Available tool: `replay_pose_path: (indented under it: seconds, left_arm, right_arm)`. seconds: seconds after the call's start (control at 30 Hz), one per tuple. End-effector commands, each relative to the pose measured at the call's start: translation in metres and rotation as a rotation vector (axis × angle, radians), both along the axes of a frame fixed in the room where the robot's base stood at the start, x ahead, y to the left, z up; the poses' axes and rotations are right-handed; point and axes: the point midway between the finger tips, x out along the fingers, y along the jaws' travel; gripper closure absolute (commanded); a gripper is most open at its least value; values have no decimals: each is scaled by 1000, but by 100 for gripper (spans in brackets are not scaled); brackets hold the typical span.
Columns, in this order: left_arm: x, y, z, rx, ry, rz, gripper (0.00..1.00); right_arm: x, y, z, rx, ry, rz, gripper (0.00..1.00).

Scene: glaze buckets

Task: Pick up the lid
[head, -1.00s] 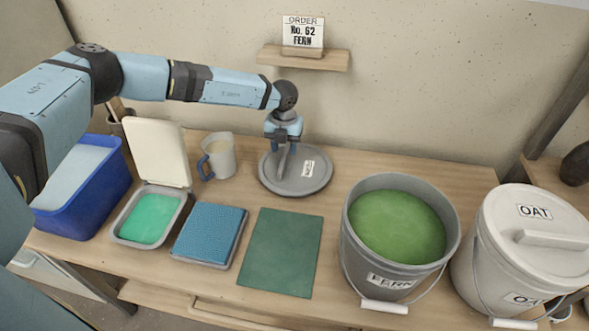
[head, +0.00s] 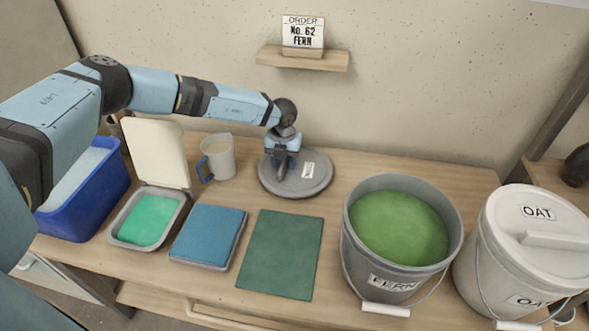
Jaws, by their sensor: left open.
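The grey round lid (head: 318,186) with a small white label lies flat on the table at the back middle, left of the open FERN bucket (head: 385,270). My left gripper (head: 285,176) points down over the lid's left half, its fingers low around where the handle is. The gripper is open; it hides most of the handle, and I cannot tell whether the fingers touch it. The FERN bucket holds green glaze. My right gripper is not in view.
A lidded OAT bucket (head: 530,250) stands at the right. A mug (head: 219,158), a tray of green glaze (head: 147,220) with its cover raised, a blue sponge pad (head: 209,234) and a blue bin (head: 92,197) are at the left. A green mat (head: 280,255) lies in front of the lid.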

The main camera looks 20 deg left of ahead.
Motion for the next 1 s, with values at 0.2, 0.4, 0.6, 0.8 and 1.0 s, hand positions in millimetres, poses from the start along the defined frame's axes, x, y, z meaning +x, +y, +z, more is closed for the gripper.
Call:
replay_pose_path:
  seconds: [0.2, 0.4, 0.6, 0.8, 1.0]
  left_arm:
    - [0, 0, -1, 0, 0, 0, 56]
    - [0, 0, -1, 0, -1, 0, 79]
    - [0, 0, -1, 0, -1, 0, 100]
    - [0, 0, 0, 0, -1, 0, 100]
    - [1, 0, 22, -1, -3, -1, 100]
  right_arm:
    - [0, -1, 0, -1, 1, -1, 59]
    - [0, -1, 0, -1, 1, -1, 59]
    - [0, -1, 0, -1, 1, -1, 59]
    - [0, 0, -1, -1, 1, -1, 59]
    - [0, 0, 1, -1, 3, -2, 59]
